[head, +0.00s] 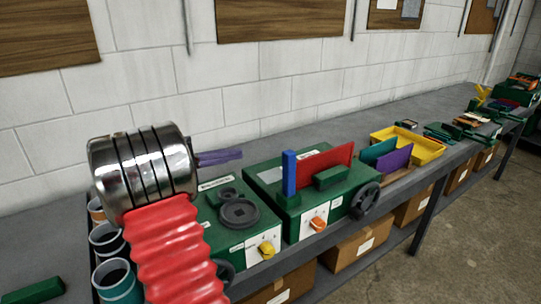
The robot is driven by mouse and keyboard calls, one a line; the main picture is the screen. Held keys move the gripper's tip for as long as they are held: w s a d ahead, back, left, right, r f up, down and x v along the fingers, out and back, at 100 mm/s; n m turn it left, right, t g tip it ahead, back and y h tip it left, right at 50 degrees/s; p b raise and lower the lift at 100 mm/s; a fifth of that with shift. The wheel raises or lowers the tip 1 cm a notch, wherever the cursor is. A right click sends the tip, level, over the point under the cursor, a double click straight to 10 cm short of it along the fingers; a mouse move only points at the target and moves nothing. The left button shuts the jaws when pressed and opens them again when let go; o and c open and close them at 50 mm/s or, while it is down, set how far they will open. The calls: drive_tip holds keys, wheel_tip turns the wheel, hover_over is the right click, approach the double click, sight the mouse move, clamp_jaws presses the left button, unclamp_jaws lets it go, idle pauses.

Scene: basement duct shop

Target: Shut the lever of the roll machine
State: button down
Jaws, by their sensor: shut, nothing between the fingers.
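Two green machines stand side by side on the grey bench. The nearer one (226,237) carries dark round discs (239,211) on top and a yellow knob (266,249) on its front. The farther one (268,178) has an upright blue bar (290,172), a red plate (324,165) and an orange knob (318,224). I cannot tell for sure which is the roll machine or which part is its lever. My gripper (240,153), with purple fingers, is shut and empty. It appears above and behind the nearer machine, left of the blue bar, apparently touching nothing.
A yellow tray (427,147) with teal and purple plates nearby sits right of the machines. Several pipe pieces (116,278) stand at the lower left. Cardboard boxes (358,251) are under the bench. A block wall runs behind; open floor (480,230) lies at right.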

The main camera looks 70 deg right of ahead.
sight(289, 177)
drive_tip(key=s+d, duration=0.3)
drive_tip(key=s, duration=0.8)
drive_tip(key=shift+r, duration=0.15)
drive_tip(key=shift+s, duration=0.1)
idle(0.4)
drive_tip(key=shift+s+a+r, duration=0.1)
drive_tip(key=shift+s, duration=0.15)
